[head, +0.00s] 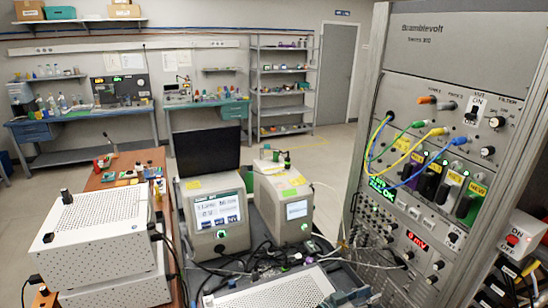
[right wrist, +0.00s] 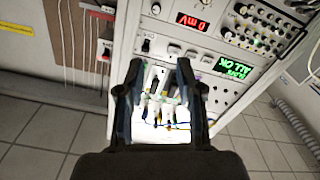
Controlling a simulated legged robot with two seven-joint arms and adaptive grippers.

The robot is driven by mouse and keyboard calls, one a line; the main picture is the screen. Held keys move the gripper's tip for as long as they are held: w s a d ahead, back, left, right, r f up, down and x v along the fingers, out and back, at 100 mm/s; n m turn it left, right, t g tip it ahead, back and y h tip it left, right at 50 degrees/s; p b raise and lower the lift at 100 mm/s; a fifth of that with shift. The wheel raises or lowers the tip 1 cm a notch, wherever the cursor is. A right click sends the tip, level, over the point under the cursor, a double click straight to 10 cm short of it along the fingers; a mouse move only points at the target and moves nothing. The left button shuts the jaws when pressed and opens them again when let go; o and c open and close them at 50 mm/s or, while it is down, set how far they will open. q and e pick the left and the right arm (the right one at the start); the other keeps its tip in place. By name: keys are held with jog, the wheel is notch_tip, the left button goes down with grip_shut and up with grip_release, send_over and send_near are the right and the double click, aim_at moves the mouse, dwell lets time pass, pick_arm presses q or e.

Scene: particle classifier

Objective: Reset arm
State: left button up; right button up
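My right gripper (head: 347,297) shows only in part at the bottom edge of the head view, in front of the lower part of the instrument rack (head: 455,40). In the right wrist view my right gripper (right wrist: 160,70) has its two fingers apart with nothing held between them. Behind them the rack panel appears upside down, with a red display (right wrist: 192,20) and a green display (right wrist: 234,68). The gripper is apart from the panel. My left gripper is not in view.
Two box instruments with screens, a grey one (head: 212,240) and a smaller one (head: 292,232), stand at the middle. A white perforated box (head: 95,225) is at left. Blue and yellow cables (head: 412,150) loop out from the rack. Open floor (head: 335,150) lies behind.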

jog(key=s+d+f+n+y, duration=0.15)
jog(key=d+f, duration=0.25)
jog(key=f, duration=0.4)
jog(key=s+a+f+n+g+y, duration=0.15)
jog(key=s+f+n+y, duration=0.5)
jog(key=s+f, duration=0.8)
jog(key=s+a+f+n+g+y, duration=0.1)
jog(key=s+a+f+n+y, duration=0.15)
jog(key=s+y, duration=0.4)
jog(key=s+a+f+n+g+y, duration=0.1)
jog(key=s+a+f+y, duration=0.25)
jog(key=s, duration=0.65)
notch_tip(320, 180, down, 27)
jog(key=s+d+g+h, duration=0.1)
jog(key=s+g, duration=0.1)
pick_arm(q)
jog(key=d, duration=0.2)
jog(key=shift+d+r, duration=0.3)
pick_arm(e)
jog(key=s+d+f, duration=0.2)
jog(key=s+f, duration=1.3)
jog(key=s, duration=0.2)
jog(key=shift+s+d+f+g, duration=0.2)
jog(key=shift+g, duration=0.15)
